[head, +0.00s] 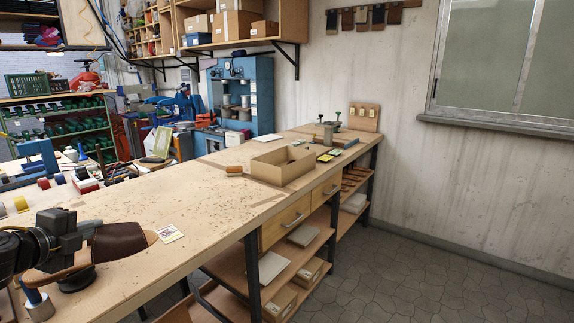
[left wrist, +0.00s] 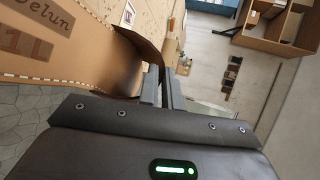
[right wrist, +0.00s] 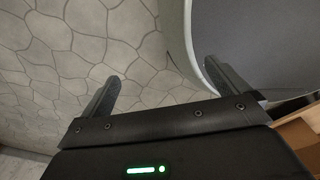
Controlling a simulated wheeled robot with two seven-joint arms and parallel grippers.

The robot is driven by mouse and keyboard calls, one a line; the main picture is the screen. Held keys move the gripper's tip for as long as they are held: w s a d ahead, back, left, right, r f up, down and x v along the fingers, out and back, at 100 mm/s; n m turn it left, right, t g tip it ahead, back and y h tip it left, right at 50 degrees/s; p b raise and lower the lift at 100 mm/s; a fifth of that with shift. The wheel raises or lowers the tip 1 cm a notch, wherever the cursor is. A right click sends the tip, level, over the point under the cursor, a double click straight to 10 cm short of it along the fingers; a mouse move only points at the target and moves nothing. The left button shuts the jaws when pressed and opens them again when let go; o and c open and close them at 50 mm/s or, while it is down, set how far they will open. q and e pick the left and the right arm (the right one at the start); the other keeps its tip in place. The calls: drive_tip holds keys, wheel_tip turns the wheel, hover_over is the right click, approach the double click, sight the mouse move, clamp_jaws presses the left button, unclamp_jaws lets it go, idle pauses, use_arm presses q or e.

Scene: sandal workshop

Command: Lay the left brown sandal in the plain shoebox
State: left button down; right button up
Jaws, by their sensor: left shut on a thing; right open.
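The brown sandal (head: 120,241) is in my left gripper (head: 86,230), above the near left part of the workbench in the head view. Its dark strap and tan sole show there. In the left wrist view the sandal (left wrist: 70,55) shows "Delun" and "1L" marks on its tan insole, and the fingers (left wrist: 162,88) are shut on its strap. The open cardboard shoebox (head: 269,172) stands farther along the bench, well apart from the sandal. Its inner floor is mostly hidden. My right gripper (right wrist: 160,80) is open and empty, with stone floor behind it.
A small brown block (head: 234,170) lies left of the box. A printed card (head: 169,234) lies near the sandal. Small tools and a wooden stand (head: 364,117) are at the bench's far end. The bench top (head: 215,203) between sandal and box is mostly clear.

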sight(118, 246)
use_arm(q)
drive_tip(key=shift+s, duration=0.45)
drive_tip(key=shift+s+m+h, duration=0.3)
drive_tip(key=shift+s+h, duration=0.05)
drive_tip(key=shift+h, duration=0.05)
drive_tip(key=d+h, duration=0.1)
drive_tip(key=d+m, duration=0.1)
drive_tip(key=w+d+f+m+h, duration=0.1)
drive_tip(key=shift+w+d+g+h, duration=0.1)
drive_tip(key=shift+d+g+h, duration=0.1)
drive_tip(key=shift+g+h, duration=0.15)
drive_tip(key=d, duration=0.1)
drive_tip(key=s+d+f+m+h, duration=0.1)
drive_tip(key=d+m+g+h, duration=0.1)
drive_tip(key=d, duration=0.1)
drive_tip(key=shift+s+f, duration=0.15)
drive_tip(key=shift+f, duration=0.2)
drive_tip(key=s+d+f+m+g+h, duration=0.2)
drive_tip(key=s+d+f, duration=0.3)
drive_tip(key=d+f, duration=0.2)
drive_tip(key=s+d+f+m+g+h, duration=0.2)
drive_tip(key=s+d+f+m, duration=0.1)
drive_tip(key=d+f, duration=0.4)
drive_tip(key=shift+s+d+f+h, duration=0.15)
drive_tip(key=shift+s+f+h, duration=0.3)
drive_tip(key=shift+s, duration=0.4)
use_arm(e)
drive_tip(key=shift+s, duration=0.15)
